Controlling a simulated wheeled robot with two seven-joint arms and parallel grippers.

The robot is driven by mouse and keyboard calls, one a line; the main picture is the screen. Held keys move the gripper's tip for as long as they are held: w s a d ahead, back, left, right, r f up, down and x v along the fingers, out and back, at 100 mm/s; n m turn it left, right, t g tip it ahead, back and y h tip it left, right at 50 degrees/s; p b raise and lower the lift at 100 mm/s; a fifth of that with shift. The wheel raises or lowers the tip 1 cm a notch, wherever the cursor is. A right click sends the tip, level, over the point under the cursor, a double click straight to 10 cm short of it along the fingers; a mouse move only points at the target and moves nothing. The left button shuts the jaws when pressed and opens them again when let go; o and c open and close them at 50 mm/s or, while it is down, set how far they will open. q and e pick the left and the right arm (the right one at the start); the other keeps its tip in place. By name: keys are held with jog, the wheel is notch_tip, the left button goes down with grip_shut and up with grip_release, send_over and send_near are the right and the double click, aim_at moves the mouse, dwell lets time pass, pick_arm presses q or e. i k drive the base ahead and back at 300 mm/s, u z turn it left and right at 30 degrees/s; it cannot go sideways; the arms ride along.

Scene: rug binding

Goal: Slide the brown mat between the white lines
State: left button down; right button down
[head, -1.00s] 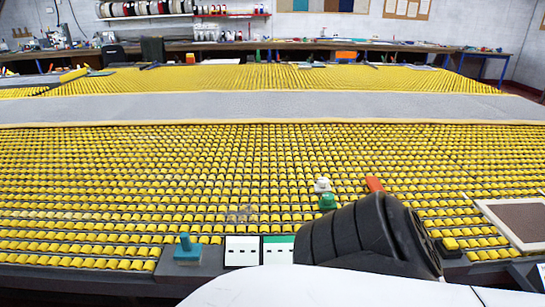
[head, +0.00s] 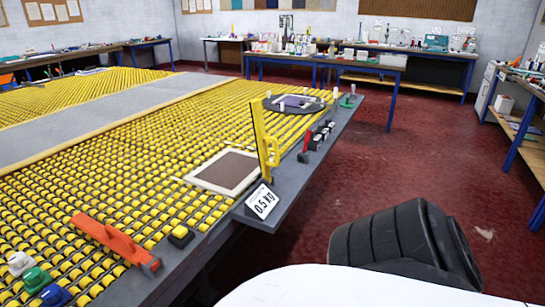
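The brown mat (head: 229,169) lies flat on the yellow roller table near its right front edge. It is a dark brown rectangle with a cream border. Beyond it, near the table's far right corner, a dark round plate (head: 273,104) carries a purple patch (head: 296,101) with white edging and small white pegs around it. I cannot tell whether that edging is the white lines. Neither of my grippers shows; only a black part of my arm is at the lower right, clear of the mat.
A yellow upright tool (head: 262,140) and a 0.5 kg sign (head: 262,201) stand at the table edge beside the mat. An orange-red tool (head: 113,239) lies left front. Several small dark items line the edge. Red floor (head: 390,160) is open to the right.

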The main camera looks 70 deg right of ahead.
aim_at(229, 173)
jog(key=z, duration=1.95)
